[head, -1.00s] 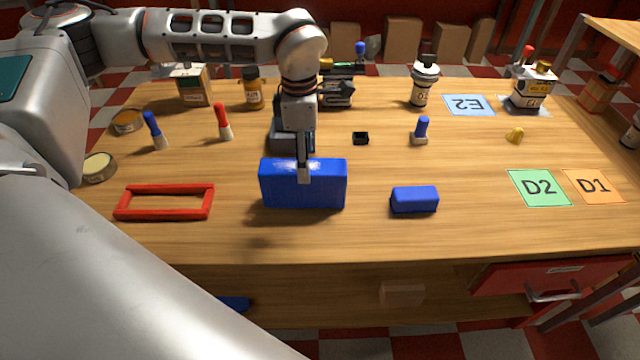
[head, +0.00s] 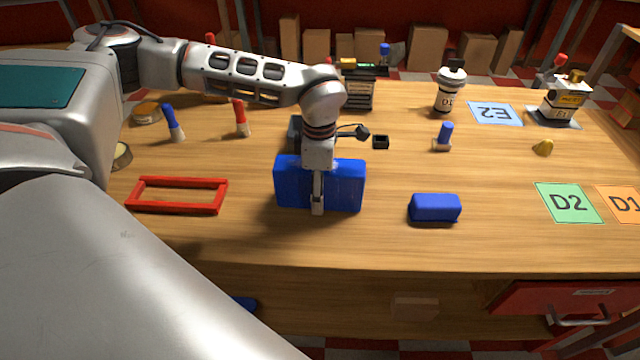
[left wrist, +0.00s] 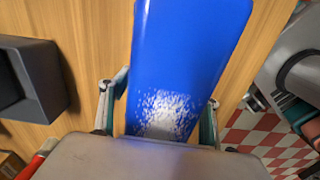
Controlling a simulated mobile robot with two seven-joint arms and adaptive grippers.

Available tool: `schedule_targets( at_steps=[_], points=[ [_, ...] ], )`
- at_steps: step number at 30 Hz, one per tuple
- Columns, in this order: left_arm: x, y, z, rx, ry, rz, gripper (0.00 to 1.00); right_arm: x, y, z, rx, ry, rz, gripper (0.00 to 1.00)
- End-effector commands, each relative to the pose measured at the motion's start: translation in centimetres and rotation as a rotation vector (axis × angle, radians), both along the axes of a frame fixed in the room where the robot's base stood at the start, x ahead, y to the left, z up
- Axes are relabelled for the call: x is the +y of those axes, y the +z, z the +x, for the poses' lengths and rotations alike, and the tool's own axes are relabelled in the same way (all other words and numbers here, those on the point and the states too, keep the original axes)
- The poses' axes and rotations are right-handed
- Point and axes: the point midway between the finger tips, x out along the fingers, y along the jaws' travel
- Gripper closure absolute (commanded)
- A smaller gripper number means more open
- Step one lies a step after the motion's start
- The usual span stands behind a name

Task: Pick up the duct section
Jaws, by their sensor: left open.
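The large blue box-shaped piece (head: 345,188), which looks like the duct section, stands on the wooden table near its front middle. My left gripper (head: 317,203) is straight above it, pointing down. One finger runs down the near face of the piece; the far finger is hidden behind it. In the left wrist view the blue piece (left wrist: 190,50) lies between the two spread fingers of the left gripper (left wrist: 167,95). The jaws are open around it, and I cannot tell whether either finger touches it. My right gripper is not in view.
A red rectangular frame (head: 178,209) lies to the left and a small blue block (head: 434,208) to the right. A dark grey box (left wrist: 32,80) is close beside the gripper. Red and blue capped pieces stand behind. Bare table lies in front.

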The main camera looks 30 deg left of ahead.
Motion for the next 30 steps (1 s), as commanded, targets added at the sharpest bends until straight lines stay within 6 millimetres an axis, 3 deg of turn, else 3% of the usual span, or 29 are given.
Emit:
schedule_targets(
  at_steps=[7,12,23,30],
  points=[
    [0.0,-0.1,0.1,-0.002,0.0,0.0,0.38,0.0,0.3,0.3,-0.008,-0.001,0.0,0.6],
    [0.0,-0.1,0.1,-0.001,0.001,0.0,0.82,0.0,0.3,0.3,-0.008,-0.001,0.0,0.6],
    [0.0,0.1,0.1,-0.003,0.001,-0.001,0.83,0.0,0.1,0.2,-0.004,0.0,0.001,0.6],
    [0.0,2.3,0.2,-0.008,0.002,-0.001,0.83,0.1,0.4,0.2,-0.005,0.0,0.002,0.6]
  ],
)
